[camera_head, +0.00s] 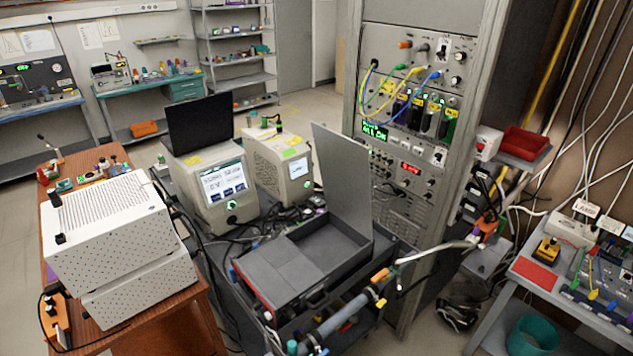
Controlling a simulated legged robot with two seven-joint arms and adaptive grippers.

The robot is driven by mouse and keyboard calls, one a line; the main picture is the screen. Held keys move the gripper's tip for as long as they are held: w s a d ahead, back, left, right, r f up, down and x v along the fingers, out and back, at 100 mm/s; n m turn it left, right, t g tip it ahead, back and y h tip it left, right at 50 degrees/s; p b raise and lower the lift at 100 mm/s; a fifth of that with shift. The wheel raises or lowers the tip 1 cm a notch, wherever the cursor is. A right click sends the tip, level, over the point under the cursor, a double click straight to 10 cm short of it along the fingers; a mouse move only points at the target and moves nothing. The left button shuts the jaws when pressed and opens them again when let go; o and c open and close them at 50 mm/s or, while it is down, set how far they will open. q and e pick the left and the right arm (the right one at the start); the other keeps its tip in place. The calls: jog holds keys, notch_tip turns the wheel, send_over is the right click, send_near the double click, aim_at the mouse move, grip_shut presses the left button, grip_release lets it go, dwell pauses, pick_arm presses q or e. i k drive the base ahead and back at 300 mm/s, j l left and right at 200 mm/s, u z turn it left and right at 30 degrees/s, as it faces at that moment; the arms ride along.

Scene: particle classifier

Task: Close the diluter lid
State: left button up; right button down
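A dark grey open box (307,258) sits on the black cart in the middle, with a red strip along its left front edge. Its flat grey lid (342,180) stands raised, nearly upright, along the box's right side. The shallow inside of the box is visible. Another raised panel, black (200,123), stands above the white instrument with a lit screen (222,185) behind it to the left. No label shows which one is the diluter; the grey box has the clearer open lid. Neither of my grippers is in view.
A white perforated case (110,235) stands on the wooden table at left. A tall equipment rack (395,190) with cables rises close behind the lid. A grey tube (345,314) with orange fittings and hoses lies in front of the box. A bench with devices is at right.

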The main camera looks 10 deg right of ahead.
aim_at(343, 161)
jog(key=i+l+u, duration=0.1)
jog(key=l+u, duration=0.15)
jog(key=i+l+u, duration=0.1)
jog(key=l+u, duration=0.45)
jog(key=l, duration=0.15)
jog(key=i, duration=0.05)
